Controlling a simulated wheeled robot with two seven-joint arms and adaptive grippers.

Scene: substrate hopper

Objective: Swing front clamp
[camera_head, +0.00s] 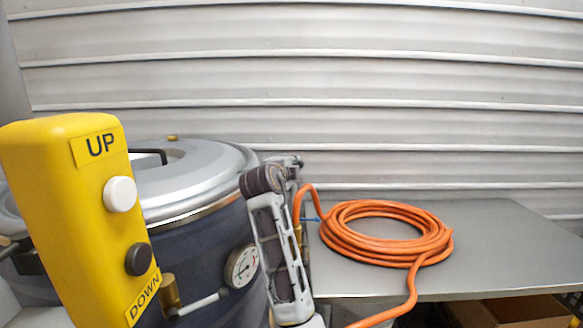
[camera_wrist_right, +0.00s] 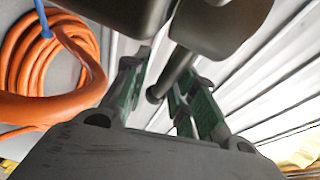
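The front clamp is hard to make out. In the right wrist view a dark rod with a rounded end (camera_wrist_right: 156,95), which looks like a clamp handle, comes down from a dark body at the top. My right gripper (camera_wrist_right: 162,85) has its two fingers apart, one on each side of this rod, with narrow gaps. In the head view my right arm rises in front of the vessel (camera_head: 205,250), and the gripper (camera_head: 290,164) is at the right side of its rim, small and partly hidden. The vessel's grey lid (camera_head: 195,175) is on. My left gripper is not in view.
A yellow UP/DOWN pendant (camera_head: 75,220) fills the left foreground and hides part of the vessel. A gauge (camera_head: 241,266) and a brass valve (camera_head: 171,290) are on the vessel front. A coiled orange hose (camera_head: 385,232) lies on the grey table (camera_head: 500,240); its right side is clear.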

